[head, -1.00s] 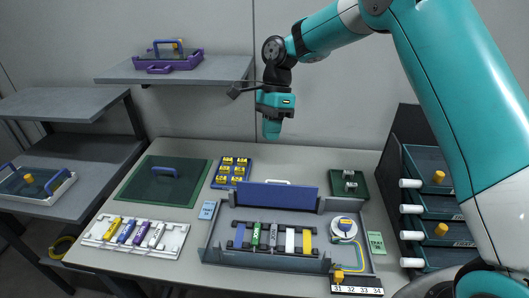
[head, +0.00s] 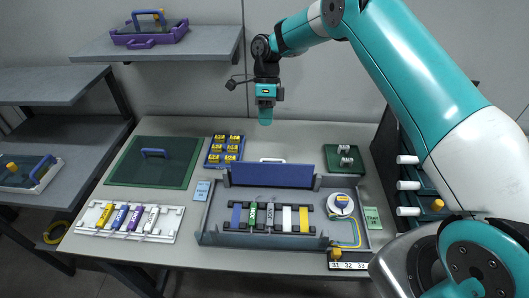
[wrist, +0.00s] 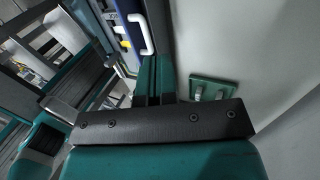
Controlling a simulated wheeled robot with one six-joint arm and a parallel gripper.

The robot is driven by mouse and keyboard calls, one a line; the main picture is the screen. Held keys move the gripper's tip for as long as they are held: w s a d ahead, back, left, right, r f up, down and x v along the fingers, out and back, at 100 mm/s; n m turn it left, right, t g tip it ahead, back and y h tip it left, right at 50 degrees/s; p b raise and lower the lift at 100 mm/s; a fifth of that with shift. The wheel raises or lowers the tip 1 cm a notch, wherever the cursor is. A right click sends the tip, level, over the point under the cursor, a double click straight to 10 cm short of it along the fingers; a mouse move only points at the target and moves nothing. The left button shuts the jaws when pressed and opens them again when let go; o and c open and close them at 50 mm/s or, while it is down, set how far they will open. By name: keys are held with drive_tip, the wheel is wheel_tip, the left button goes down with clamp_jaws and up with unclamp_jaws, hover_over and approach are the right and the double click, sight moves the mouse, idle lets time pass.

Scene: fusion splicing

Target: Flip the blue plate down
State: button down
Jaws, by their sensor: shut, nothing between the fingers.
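The blue plate (head: 271,175) stands upright along the back edge of the grey splice tray (head: 210,236) in the head view. A white handle (head: 272,160) shows at its top edge. In the wrist view the plate (wrist: 126,20) is at the upper left, with its white handle (wrist: 143,35) beside it. My gripper (head: 265,118) is shut and empty, held in the air above and behind the plate, and does not touch it. Its fingers also show in the wrist view (wrist: 154,75).
A green mat with a blue handle (head: 152,165), a blue block of yellow pieces (head: 224,148) and a green holder (head: 345,160) lie around the tray. A white rack with coloured pieces (head: 128,220) is at front left. Drawers (head: 420,185) stand at the right.

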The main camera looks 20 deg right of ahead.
sight(264, 171)
drive_tip(key=shift+s+a+f+p, duration=0.4)
drive_tip(key=shift+s+f+p, duration=0.1)
drive_tip(key=shift+s+f, duration=0.6)
drive_tip(key=shift+s+a+f+p, duration=0.45)
drive_tip(key=shift+s+f+p, duration=0.1)
drive_tip(key=shift+s+f, duration=0.5)
drive_tip(key=shift+s+a+f+p, duration=0.4)
drive_tip(key=shift+s+f+p, duration=0.1)
drive_tip(key=shift+s+f, duration=0.6)
drive_tip(key=shift+a+r, duration=0.1)
